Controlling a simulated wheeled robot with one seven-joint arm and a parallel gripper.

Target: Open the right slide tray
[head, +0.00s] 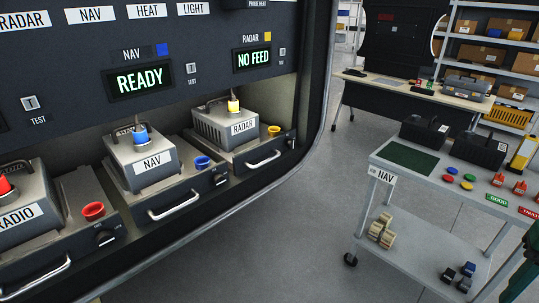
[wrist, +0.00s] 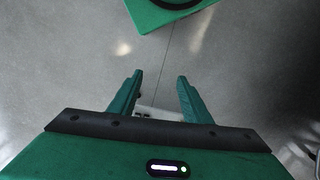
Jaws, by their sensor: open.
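The right slide tray (head: 224,167) is in the bay at the right end of the dark panel in the head view. It carries a grey box labelled RADAR (head: 228,122) with a yellow plug on top. My gripper (wrist: 160,76) is open and empty over grey floor in the wrist view. The tray is not in the wrist view, and I cannot tell the gripper's distance from it.
The NAV box (head: 143,160) and RADIO box (head: 22,210) sit on trays to the left. The RADAR display (head: 254,59) reads NO FEED. A trolley (head: 378,160) with black cases and coloured caps stands at right. Clear floor (head: 290,220) lies between panel and trolley.

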